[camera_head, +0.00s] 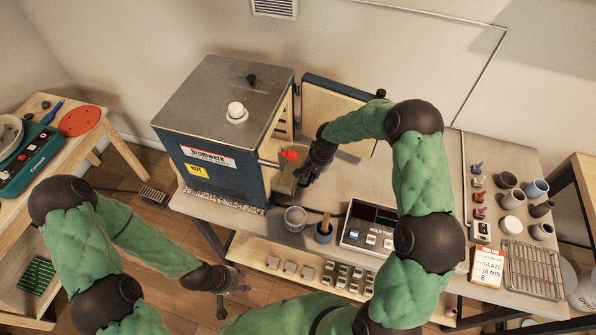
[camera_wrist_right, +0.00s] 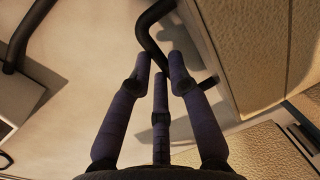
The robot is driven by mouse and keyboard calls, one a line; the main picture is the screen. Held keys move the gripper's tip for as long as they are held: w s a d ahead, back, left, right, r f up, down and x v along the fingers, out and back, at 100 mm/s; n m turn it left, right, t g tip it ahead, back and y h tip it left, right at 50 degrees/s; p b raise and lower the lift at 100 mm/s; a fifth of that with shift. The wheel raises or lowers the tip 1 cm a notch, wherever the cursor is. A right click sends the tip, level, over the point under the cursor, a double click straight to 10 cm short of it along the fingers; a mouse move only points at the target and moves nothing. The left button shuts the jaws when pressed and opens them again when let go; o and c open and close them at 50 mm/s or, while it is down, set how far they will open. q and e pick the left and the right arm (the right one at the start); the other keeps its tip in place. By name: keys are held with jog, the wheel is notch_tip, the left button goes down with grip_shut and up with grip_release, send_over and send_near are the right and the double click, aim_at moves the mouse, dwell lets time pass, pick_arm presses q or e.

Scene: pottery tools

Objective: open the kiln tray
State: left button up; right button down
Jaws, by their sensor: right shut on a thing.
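The kiln (camera_head: 205,150) is a blue box with a grey top at the left end of the table. Its door (camera_head: 335,105) stands swung open. The tray itself cannot be made out clearly. My left gripper (camera_head: 238,282) hangs in front of the table at lower left; its finger opening is unclear.
A metal tin (camera_head: 295,218) and a brush pot (camera_head: 324,232) stand on the table's front edge. Small pots and a wire rack (camera_head: 532,268) fill the right end. A side table (camera_head: 30,215) is at far left.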

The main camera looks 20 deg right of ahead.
jog(key=s+d, duration=0.1)
jog(key=d, duration=0.1)
jog(key=s+d, duration=0.3)
jog(key=d, duration=0.1)
jog(key=shift+s+d, duration=0.2)
jog(key=c, duration=1.1)
grip_release()
jog(key=shift+c, duration=0.2)
notch_tip(320, 180, up, 12)
jog(key=s+d, duration=0.1)
jog(key=shift+d, duration=0.4)
jog(key=shift+s, duration=0.1)
